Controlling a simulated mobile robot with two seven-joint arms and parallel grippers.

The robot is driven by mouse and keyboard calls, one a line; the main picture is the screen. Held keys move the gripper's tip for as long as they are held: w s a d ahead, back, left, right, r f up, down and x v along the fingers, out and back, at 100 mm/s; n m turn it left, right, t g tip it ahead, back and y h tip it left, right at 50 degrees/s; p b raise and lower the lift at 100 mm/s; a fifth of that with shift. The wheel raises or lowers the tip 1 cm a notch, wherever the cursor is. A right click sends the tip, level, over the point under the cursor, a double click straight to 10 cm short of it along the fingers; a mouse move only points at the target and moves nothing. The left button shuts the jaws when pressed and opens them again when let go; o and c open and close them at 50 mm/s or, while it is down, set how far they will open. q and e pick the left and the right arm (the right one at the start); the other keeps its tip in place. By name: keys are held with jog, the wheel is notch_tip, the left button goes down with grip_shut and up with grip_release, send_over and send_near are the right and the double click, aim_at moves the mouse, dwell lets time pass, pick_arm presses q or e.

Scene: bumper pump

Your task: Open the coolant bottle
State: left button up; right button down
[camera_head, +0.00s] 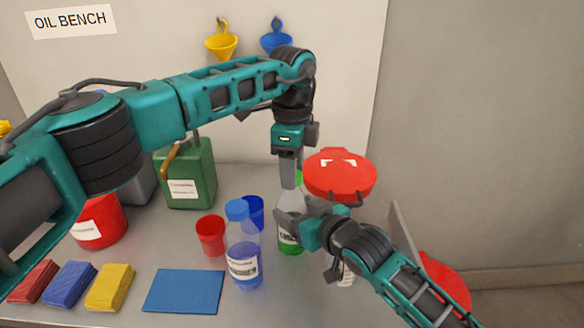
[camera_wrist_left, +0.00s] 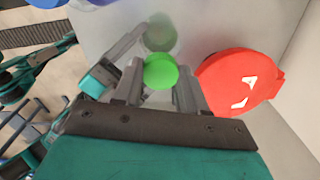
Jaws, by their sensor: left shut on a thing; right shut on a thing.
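A clear bottle with green liquid (camera_head: 291,243) stands upright on the grey bench; part of its label is hidden. Its green cap (camera_wrist_left: 161,71) shows between the fingers of my left gripper in the left wrist view. In the head view, my left gripper (camera_head: 291,180) points straight down over the bottle and is shut on the cap, which it mostly hides. My right gripper (camera_head: 294,218) comes from the right and is shut on the bottle's body, lower down. The cap appears to sit on the bottle's neck.
A blue-capped bottle (camera_head: 242,254), a red cup (camera_head: 211,236) and a blue cup (camera_head: 254,211) stand close left. A red round container (camera_head: 339,175) is behind right. A green can (camera_head: 187,178) stands behind left. A blue mat (camera_head: 184,291) and folded cloths (camera_head: 110,288) lie in front.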

pick_arm(q)
jog(key=n, duration=0.3)
jog(key=shift+r, duration=0.2)
dwell(0.5)
jog(key=shift+r, duration=0.95)
jog(key=shift+r, duration=2)
pick_arm(e)
grip_release()
jog(key=shift+s, duration=0.1)
